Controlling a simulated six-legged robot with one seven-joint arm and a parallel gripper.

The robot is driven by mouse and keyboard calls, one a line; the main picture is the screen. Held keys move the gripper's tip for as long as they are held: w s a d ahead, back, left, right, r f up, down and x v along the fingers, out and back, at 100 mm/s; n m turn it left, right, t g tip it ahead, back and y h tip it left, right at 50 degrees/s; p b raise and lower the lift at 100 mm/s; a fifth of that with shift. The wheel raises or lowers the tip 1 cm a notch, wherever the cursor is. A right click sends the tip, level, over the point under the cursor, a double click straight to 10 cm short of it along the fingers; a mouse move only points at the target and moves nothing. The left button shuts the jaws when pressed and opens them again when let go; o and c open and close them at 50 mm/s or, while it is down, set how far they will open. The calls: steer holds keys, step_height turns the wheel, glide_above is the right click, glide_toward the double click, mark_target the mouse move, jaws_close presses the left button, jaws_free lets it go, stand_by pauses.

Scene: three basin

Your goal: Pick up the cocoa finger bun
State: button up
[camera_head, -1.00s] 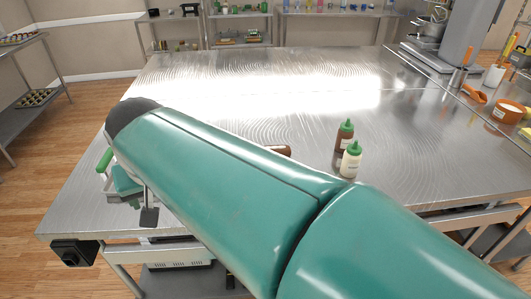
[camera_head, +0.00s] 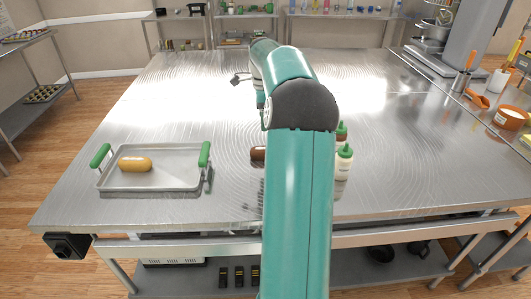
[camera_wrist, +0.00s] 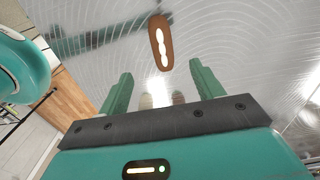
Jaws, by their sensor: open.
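The cocoa finger bun (camera_wrist: 161,43) is a long brown bun with a white stripe of icing, lying on the steel table. In the wrist view it is near the top, beyond my fingertips and roughly in line with the gap between them. In the head view only its brown left end (camera_head: 258,154) shows, the rest hidden behind my arm. My gripper (camera_wrist: 162,78) is open, its two green fingers apart with no bun between them. The bun is apart from the fingers.
A metal tray (camera_head: 180,181) with green handles holds a golden bun (camera_head: 135,164) at the table's left. A green-capped cream bottle (camera_head: 344,163) stands right of my arm, a darker bottle (camera_head: 341,133) behind it.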

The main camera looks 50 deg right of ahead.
mark_target(257, 153)
steer(key=f, duration=0.9)
steer(key=d+f, duration=0.1)
steer(key=f, duration=0.4)
steer(key=shift+s+f, duration=0.2)
steer(key=shift+s, duration=0.1)
steer(key=c, duration=1.1)
